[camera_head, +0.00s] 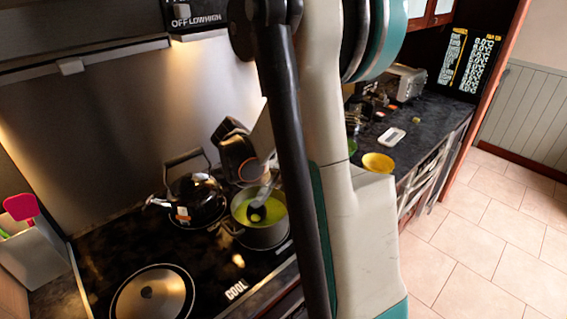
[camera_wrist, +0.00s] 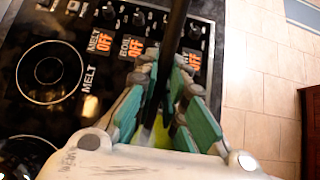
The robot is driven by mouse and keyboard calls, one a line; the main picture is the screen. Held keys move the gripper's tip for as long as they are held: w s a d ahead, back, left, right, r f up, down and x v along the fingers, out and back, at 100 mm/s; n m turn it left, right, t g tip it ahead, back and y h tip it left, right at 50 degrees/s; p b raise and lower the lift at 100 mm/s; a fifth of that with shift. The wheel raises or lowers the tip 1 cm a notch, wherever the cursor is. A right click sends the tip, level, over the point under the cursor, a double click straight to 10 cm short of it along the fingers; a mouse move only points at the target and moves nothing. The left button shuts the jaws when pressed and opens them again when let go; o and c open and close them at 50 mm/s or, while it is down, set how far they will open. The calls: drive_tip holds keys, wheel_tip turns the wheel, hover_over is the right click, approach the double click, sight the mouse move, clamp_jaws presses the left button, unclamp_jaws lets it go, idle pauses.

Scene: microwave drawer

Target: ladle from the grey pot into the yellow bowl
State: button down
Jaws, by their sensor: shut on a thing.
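The grey pot (camera_head: 262,238) stands on the cooktop in the head view, with yellow-green contents inside. My gripper (camera_wrist: 167,70) is shut on the dark handle of the ladle (camera_wrist: 178,32) in the wrist view. In the head view a dark rounded part, seemingly the ladle's head (camera_head: 257,213), is over or in the pot's contents; I cannot tell how deep. My arm hides part of the handle. The yellow bowl (camera_head: 378,163) sits on the dark counter to the right, beyond my arm, apart from the pot.
A kettle (camera_head: 193,196) stands left of the pot, and a round pan or lid (camera_head: 152,296) lies on the cooktop in front. A white holder (camera_head: 36,250) with utensils is at far left. A small white item (camera_head: 391,137) lies on the counter near the bowl.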

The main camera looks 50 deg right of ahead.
drive_tip(key=shift+d+f+b, duration=0.2)
drive_tip(key=shift+f+b, duration=1.55)
drive_tip(key=shift+f, duration=0.6)
